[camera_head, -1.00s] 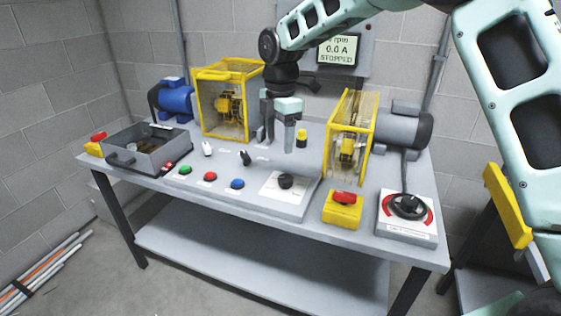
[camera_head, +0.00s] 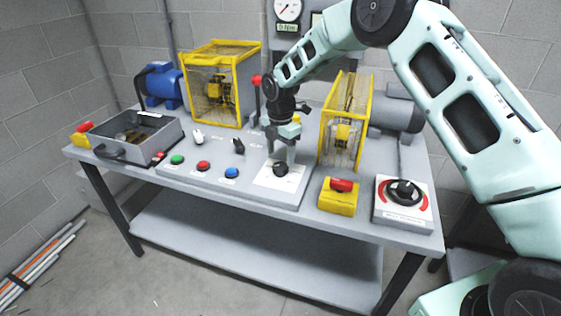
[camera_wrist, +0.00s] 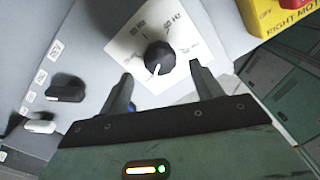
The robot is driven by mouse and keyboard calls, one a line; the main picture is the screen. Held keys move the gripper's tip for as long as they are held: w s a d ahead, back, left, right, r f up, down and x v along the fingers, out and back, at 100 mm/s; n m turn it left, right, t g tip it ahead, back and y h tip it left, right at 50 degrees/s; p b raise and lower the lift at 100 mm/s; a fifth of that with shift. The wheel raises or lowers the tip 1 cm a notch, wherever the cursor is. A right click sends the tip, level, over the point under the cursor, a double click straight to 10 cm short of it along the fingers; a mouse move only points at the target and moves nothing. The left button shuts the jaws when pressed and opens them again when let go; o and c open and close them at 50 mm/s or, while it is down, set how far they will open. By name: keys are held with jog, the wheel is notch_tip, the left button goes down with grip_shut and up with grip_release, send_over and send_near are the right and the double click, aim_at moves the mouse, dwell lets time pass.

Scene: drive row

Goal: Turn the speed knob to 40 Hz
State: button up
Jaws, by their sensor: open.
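The black speed knob (camera_head: 280,169) sits on a white plate (camera_head: 264,182) on the bench. In the wrist view the knob (camera_wrist: 159,57) shows a white pointer line aimed toward the lower left, and the plate (camera_wrist: 122,50) carries Hz marks above it, too small to read surely. My gripper (camera_head: 282,160) is open just over the knob. In the wrist view my gripper (camera_wrist: 160,78) has one finger to each side of the knob, apart from it. The fingertips appear a little short of the knob.
Green (camera_head: 177,160), red (camera_head: 203,166) and blue (camera_head: 232,173) buttons stand left of the plate. A yellow box with a red button (camera_head: 340,193) and a red-and-black rotary switch (camera_head: 404,194) stand right. Yellow cages (camera_head: 217,83) (camera_head: 343,120) stand behind.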

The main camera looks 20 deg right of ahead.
aim_at(281, 165)
jog(key=shift+f, duration=2.3)
jog(key=c, duration=1)
